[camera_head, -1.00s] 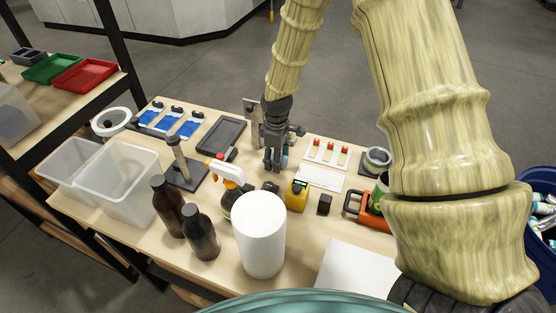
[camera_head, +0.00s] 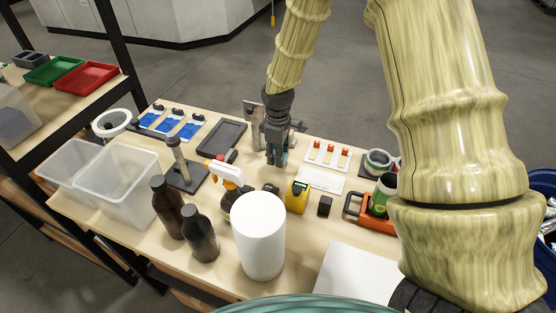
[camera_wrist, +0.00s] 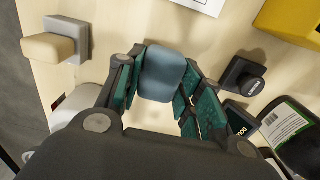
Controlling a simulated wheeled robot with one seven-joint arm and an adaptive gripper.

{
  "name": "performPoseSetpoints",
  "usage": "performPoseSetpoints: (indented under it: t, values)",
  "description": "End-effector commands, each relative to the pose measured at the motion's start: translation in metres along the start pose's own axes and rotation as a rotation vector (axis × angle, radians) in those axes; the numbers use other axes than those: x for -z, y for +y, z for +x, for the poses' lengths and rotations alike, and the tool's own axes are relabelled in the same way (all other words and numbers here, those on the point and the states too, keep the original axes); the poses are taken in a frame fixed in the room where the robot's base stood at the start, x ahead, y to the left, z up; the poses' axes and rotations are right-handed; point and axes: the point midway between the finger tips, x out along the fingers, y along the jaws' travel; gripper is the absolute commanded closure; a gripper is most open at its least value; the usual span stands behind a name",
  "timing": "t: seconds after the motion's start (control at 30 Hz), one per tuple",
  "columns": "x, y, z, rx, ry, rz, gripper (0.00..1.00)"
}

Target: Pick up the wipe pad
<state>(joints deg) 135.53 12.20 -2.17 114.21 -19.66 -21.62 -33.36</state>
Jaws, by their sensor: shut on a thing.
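The wipe pad appears to be a small blue-grey rounded block (camera_wrist: 162,74). It sits between the two teal-lined fingers of my gripper (camera_wrist: 163,92) in the wrist view. My gripper is shut on it. In the head view my gripper (camera_head: 276,160) points down over the back middle of the table, and only a sliver of the pad shows at its fingertips. I cannot tell clearly whether the pad is clear of the table top.
A yellow device (camera_head: 297,197), a spray bottle (camera_head: 226,174), dark bottles (camera_head: 200,234) and a white cylinder (camera_head: 259,236) stand in front of my gripper. A grey tray (camera_head: 221,138) lies left of it. A white card with red-topped items (camera_head: 328,155) lies right.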

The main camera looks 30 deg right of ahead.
Motion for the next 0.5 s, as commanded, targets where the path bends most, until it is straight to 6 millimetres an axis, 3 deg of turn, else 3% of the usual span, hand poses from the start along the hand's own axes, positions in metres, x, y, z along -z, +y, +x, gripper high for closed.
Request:
performPoseSetpoints:
  t: [0.5]
  values:
    - [0.001,0.000,-0.065,-0.001,0.001,0.000,0.82]
